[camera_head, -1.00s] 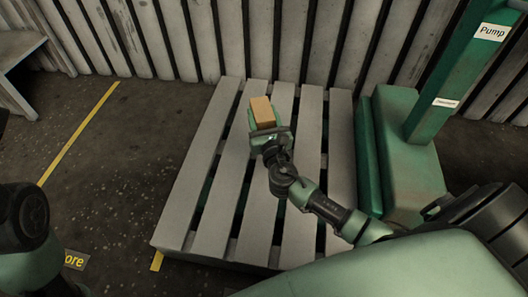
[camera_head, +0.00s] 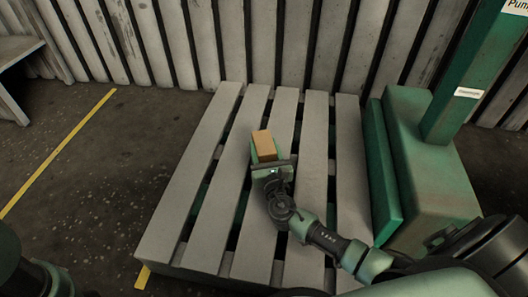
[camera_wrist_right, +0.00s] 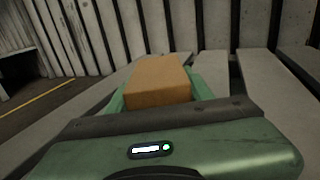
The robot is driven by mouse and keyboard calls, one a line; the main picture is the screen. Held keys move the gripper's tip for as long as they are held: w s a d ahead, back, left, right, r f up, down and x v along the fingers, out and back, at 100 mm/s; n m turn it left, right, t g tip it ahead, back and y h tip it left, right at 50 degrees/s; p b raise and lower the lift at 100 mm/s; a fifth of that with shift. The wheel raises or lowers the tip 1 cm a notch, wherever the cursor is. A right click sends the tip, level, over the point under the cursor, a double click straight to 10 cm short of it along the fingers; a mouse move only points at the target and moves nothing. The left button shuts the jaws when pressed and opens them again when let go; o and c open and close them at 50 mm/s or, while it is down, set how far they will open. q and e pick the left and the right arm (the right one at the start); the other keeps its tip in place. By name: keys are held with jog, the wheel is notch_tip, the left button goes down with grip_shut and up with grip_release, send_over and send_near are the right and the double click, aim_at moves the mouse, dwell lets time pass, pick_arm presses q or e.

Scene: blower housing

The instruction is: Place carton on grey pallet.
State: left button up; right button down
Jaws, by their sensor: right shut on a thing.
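The carton (camera_head: 264,144) is a small orange-brown box between the fingers of my right gripper (camera_head: 266,156). My right gripper is shut on it and holds it over the middle slats of the grey pallet (camera_head: 215,165). In the right wrist view the carton (camera_wrist_right: 158,80) sits between the green fingers, with pallet slats behind and beside it. I cannot tell how far its underside is above the slats. At the lower left of the head view a dark and green part of my left arm shows, but its gripper does not.
A green machine (camera_head: 425,150) with a post stands close along the pallet's right side. A grey plank wall (camera_head: 290,40) runs behind the pallet. A yellow floor line (camera_head: 60,150) and open floor lie to the left, with a grey bench (camera_head: 15,60) at far left.

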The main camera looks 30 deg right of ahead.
jog(key=shift+r, duration=0.2)
jog(key=shift+f, duration=0.15)
jog(key=c, duration=0.6)
grip_release()
